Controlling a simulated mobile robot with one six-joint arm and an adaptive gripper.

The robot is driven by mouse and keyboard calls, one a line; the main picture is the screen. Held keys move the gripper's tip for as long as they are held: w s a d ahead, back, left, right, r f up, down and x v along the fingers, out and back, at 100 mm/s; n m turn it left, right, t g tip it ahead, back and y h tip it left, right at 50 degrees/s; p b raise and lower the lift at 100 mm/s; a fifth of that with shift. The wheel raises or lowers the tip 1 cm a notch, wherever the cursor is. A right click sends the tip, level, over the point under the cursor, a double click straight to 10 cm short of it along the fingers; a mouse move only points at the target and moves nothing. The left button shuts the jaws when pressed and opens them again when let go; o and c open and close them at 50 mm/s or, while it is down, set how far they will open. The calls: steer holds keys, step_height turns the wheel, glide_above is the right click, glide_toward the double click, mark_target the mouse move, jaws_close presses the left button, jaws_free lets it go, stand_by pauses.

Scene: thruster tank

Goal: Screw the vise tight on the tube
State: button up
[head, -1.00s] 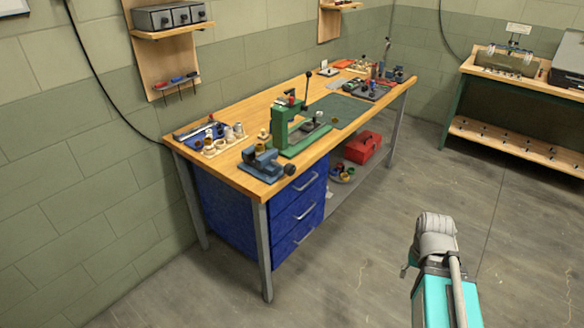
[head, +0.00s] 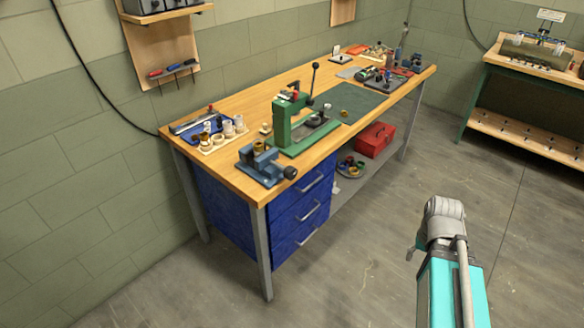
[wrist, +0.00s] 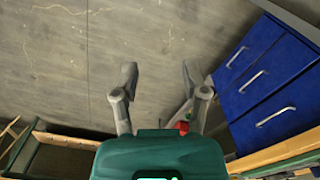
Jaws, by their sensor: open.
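The vise (head: 262,166) is blue-grey with a dark round knob at its right end. It sits at the near front corner of the wooden workbench (head: 225,182). A small brass-coloured tube (head: 258,145) shows at the top of the vise; how firmly it is held is too small to tell. My gripper (wrist: 158,82) is open and empty in the wrist view, with bare floor between its fingers. In the head view my arm is at the lower right, well away from the bench, and the fingers are hardly visible there.
A green press (head: 288,122) stands just behind the vise. A tray of light-coloured cylinders (head: 222,138) lies to the left. Blue drawers (head: 300,215) are under the bench; they also show in the wrist view (wrist: 262,85). A red toolbox (head: 375,139) sits on the lower shelf. The floor before the bench is clear.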

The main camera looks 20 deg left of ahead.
steer(key=shift+w+d, duration=0.15)
steer(key=shift+o, duration=1)
step_height(320, 180, up, 18)
steer(key=m+p, duration=0.5)
steer(key=p, duration=1.3)
glide_above(292, 167)
steer(key=shift+f, duration=0.15)
step_height(292, 167, down, 14)
steer(key=b, duration=1.3)
steer(key=shift+r+b, duration=0.25)
steer(key=shift+b, duration=0.1)
